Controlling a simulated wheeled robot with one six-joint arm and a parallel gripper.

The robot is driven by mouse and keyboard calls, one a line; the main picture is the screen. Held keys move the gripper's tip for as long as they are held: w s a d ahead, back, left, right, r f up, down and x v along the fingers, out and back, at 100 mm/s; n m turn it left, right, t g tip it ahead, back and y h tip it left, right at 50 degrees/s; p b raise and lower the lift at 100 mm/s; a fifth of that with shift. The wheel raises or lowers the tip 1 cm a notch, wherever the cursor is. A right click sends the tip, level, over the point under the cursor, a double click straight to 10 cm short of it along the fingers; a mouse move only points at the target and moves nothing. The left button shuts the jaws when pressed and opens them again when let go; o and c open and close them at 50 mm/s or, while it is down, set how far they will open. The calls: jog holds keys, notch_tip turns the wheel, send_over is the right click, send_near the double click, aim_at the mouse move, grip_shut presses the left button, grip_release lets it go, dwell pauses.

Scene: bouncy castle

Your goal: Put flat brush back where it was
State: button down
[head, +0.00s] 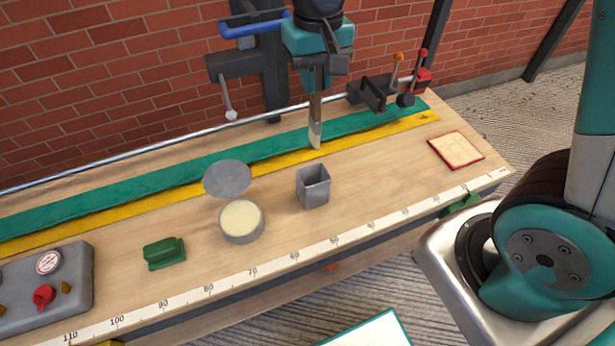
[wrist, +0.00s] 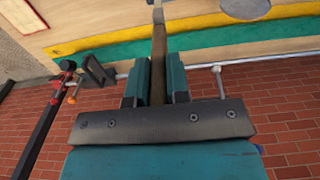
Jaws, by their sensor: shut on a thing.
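The flat brush (head: 315,122) hangs upright from my gripper (head: 319,68), with its pale bristle end pointing down. It is above the workbench, near the green and yellow strips and behind the grey square cup. My gripper is shut on its upper end. In the wrist view, the brush (wrist: 159,45) runs between the two teal fingers of my gripper (wrist: 159,85). A grey square cup (head: 313,188), open at the top, stands on the bench in front of the brush. I cannot tell whether the brush tip touches the bench.
An open round tin (head: 241,220) with its lid (head: 227,178) is left of the cup. A green block (head: 164,253) and a grey control box (head: 45,285) are further left. A red-edged pad (head: 456,150) lies right. A clamp with levers (head: 385,92) stands at the back.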

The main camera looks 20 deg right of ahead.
notch_tip(320, 180, down, 20)
jog(key=p, duration=0.3)
jog(key=shift+r, duration=0.2)
jog(key=shift+f, duration=0.2)
jog(key=c, duration=1.1)
grip_release()
jog(key=shift+r, duration=0.1)
